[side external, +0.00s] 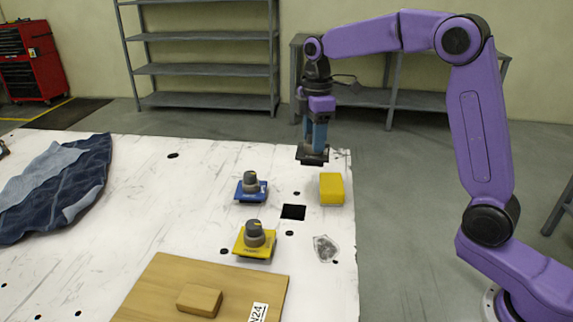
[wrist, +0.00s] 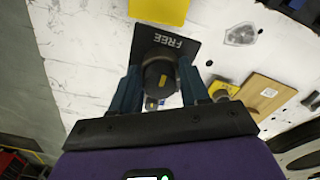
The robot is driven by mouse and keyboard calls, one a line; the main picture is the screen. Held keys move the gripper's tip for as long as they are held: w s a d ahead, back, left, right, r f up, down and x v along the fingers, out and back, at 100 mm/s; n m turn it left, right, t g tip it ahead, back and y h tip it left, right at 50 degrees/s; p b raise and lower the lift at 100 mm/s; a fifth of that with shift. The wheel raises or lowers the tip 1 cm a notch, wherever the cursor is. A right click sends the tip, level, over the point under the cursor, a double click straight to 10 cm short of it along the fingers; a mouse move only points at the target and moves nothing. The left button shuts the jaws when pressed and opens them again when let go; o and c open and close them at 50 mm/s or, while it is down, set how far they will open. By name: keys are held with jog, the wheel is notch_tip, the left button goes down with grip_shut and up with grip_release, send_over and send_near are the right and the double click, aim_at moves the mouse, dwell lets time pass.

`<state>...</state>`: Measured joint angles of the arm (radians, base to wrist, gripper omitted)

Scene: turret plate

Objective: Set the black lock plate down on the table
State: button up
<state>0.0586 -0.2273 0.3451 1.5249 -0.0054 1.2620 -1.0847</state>
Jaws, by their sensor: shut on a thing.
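The black lock plate (side external: 312,158) hangs in my gripper (side external: 317,143), held in the air above the far right part of the white table (side external: 210,150). In the wrist view the plate (wrist: 183,43) shows the word FREE and a dark round knob (wrist: 159,75). My gripper (wrist: 160,82) is shut on this knob, with one blue finger on each side. The plate looks roughly level and clear of the table in the side view. The grip point itself is partly hidden by the fingers.
A yellow block (side external: 331,189) lies just nearer than the held plate. A blue plate (side external: 251,188) and a yellow plate (side external: 254,242), each with a knob, stand left of a black square (side external: 293,212). A wooden board (side external: 165,285) and blue cloth (side external: 62,180) lie farther left.

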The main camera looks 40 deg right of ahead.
aim_at(299, 144)
jog(key=w, duration=0.1)
jog(key=w+f, duration=0.1)
jog(key=w, duration=0.1)
jog(key=w+f, duration=0.1)
jog(key=shift+w+a+f, duration=0.1)
jog(key=shift+w+a, duration=0.15)
jog(key=shift+w, duration=0.1)
jog(key=shift+w+a+f, duration=0.1)
jog(key=shift+w+f, duration=0.7)
jog(key=shift+f, duration=0.65)
jog(key=shift+w+a+f, duration=0.1)
jog(key=shift+w+f, duration=0.65)
jog(key=shift+f, duration=0.7)
jog(key=shift+w+a+f, duration=0.1)
jog(key=shift+w+f, duration=0.7)
jog(key=shift+f, duration=0.65)
jog(key=o, duration=1.3)
jog(key=shift+f, duration=0.15)
jog(key=shift+c, duration=0.2)
notch_tip(299, 144, up, 12)
